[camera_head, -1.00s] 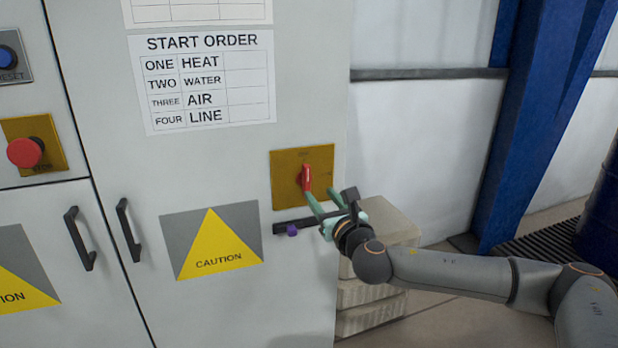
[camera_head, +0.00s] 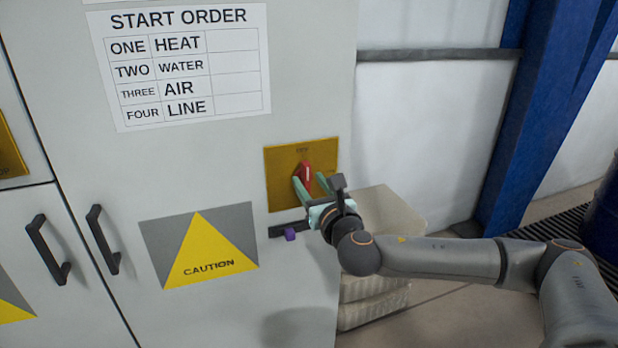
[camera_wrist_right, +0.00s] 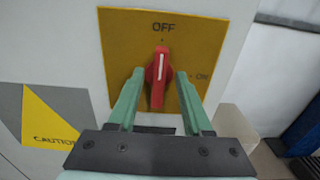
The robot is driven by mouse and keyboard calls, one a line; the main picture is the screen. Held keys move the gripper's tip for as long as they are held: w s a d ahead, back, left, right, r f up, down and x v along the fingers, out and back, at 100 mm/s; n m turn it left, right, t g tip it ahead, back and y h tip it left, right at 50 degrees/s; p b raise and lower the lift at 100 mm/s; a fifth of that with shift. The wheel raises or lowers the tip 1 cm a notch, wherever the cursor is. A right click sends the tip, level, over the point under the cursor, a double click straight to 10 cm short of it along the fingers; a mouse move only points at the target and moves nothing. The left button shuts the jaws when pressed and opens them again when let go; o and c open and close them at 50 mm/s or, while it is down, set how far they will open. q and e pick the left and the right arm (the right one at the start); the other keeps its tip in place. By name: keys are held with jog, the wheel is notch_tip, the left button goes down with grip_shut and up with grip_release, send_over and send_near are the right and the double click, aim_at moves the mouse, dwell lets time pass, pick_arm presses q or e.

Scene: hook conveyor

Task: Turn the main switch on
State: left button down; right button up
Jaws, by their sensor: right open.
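The main switch is a red rotary handle (camera_head: 306,174) on a yellow plate (camera_head: 274,181) on the grey cabinet. In the right wrist view the red handle (camera_wrist_right: 159,78) stands upright, its white line pointing up to OFF; ON is marked to its right. My right gripper (camera_head: 310,184) is open at the plate. In the right wrist view its green fingers (camera_wrist_right: 160,90) stand on either side of the handle's lower part, with a gap visible on each side. Whether the fingertips touch the plate I cannot tell. My left gripper is not in view.
The cabinet carries a START ORDER chart (camera_head: 183,62), a CAUTION sign (camera_head: 200,246) and black door handles (camera_head: 103,239). Pale stacked blocks (camera_head: 385,215) stand behind my right arm. A blue post (camera_head: 535,120) rises at the right.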

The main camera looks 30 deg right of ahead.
jog(key=shift+w, duration=0.1)
jog(key=shift+c, duration=0.2)
grip_shut()
dwell(0.5)
